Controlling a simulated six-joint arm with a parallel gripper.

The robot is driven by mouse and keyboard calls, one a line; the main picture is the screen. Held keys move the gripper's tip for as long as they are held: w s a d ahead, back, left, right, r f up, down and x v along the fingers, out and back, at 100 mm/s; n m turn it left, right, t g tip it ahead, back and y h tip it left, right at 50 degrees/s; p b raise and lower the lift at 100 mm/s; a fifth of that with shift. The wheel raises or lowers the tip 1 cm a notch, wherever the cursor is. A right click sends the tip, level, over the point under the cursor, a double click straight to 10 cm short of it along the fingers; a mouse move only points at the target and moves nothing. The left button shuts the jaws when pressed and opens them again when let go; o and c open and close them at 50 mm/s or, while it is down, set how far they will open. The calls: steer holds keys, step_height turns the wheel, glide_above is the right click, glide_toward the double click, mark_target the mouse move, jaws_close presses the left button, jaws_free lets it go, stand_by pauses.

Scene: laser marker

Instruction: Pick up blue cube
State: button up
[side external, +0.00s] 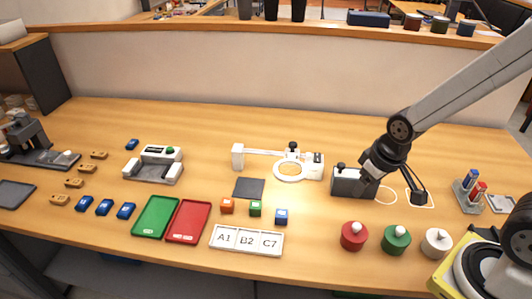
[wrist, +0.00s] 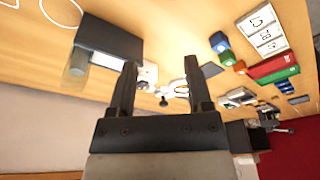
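The blue cube (side external: 281,216) stands on the table at the right end of a short row of cubes, apart from the white A1 B2 C7 plate (side external: 246,239). It also shows in the wrist view (wrist: 219,41) at the upper right, beyond the fingers. The green cube (side external: 255,208) and the orange cube (side external: 227,206) stand to its left. My gripper (wrist: 160,66) is open, with nothing between its fingers. It is well away from the blue cube, above the back right of the table near the black box. Its fingertips are hard to make out in the side view.
The black box (side external: 347,184) and white ring stand (side external: 290,171) are behind the cubes. Red (side external: 353,237), green (side external: 396,241) and white (side external: 436,243) knobbed pieces stand right. Green (side external: 155,217) and red (side external: 188,222) trays lie left. Table between the blue cube and red piece is clear.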

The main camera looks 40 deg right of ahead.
mark_target(281, 217)
steer(key=shift+o, duration=1)
